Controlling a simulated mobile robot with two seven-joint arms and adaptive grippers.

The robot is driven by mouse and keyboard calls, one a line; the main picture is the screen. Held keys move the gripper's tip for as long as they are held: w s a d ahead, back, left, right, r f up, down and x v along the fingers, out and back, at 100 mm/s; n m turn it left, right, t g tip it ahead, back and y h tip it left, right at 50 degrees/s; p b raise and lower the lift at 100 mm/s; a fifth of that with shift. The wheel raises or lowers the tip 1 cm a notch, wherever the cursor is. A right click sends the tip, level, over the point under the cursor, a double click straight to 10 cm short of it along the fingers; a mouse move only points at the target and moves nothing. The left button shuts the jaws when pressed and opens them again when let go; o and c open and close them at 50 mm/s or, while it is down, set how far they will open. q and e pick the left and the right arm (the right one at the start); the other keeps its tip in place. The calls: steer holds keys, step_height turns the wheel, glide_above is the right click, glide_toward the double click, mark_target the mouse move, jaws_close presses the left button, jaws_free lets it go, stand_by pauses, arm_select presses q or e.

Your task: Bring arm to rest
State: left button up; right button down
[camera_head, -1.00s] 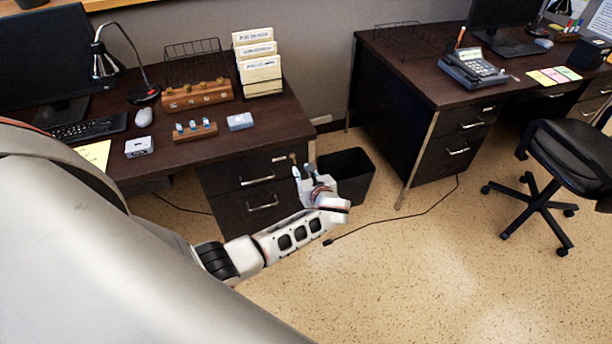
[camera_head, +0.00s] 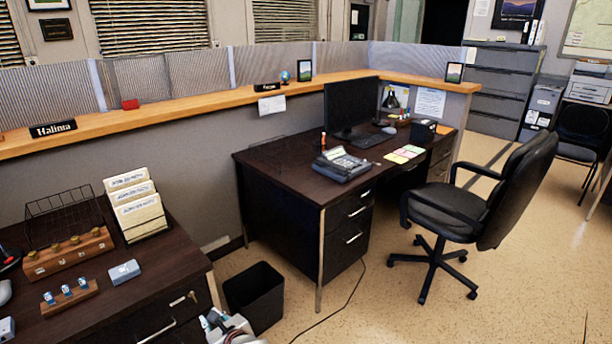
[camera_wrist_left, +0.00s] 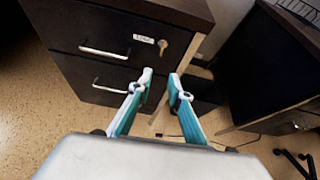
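My left gripper (camera_head: 214,320) shows only in part at the bottom edge of the head view, in front of the dark desk (camera_head: 190,258) and close to the black waste bin (camera_head: 254,296). In the left wrist view its two white and teal fingers (camera_wrist_left: 161,79) are apart, with nothing between them. They point toward the desk drawers (camera_wrist_left: 108,55), which have a key in the lock. Most of my left arm is out of the head view. My right gripper is not in view.
A second desk (camera_head: 285,170) carries a phone (camera_head: 342,165) and a monitor (camera_head: 352,105). A black office chair (camera_head: 480,205) stands to its right. File folders (camera_head: 135,205) and a wooden block (camera_head: 68,254) are on the near desk.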

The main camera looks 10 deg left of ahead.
arm_select(q)
steer(key=s+d+f+n+h, duration=0.75)
steer(key=s+f, duration=0.35)
steer(key=s, duration=0.2)
steer(key=s+d+r+n+t+h, duration=0.1)
steer(key=s+d+r+n+h, duration=0.1)
steer(key=s+n, duration=0.4)
steer(key=s+d+r+n+t+h, duration=0.1)
steer(key=s+d+r+n+h, duration=0.2)
steer(key=s+n, duration=0.4)
step_height(320, 180, up, 2)
steer(key=shift+d+r+n, duration=0.25)
steer(key=shift+d+n, duration=0.1)
steer(key=shift+d, duration=0.2)
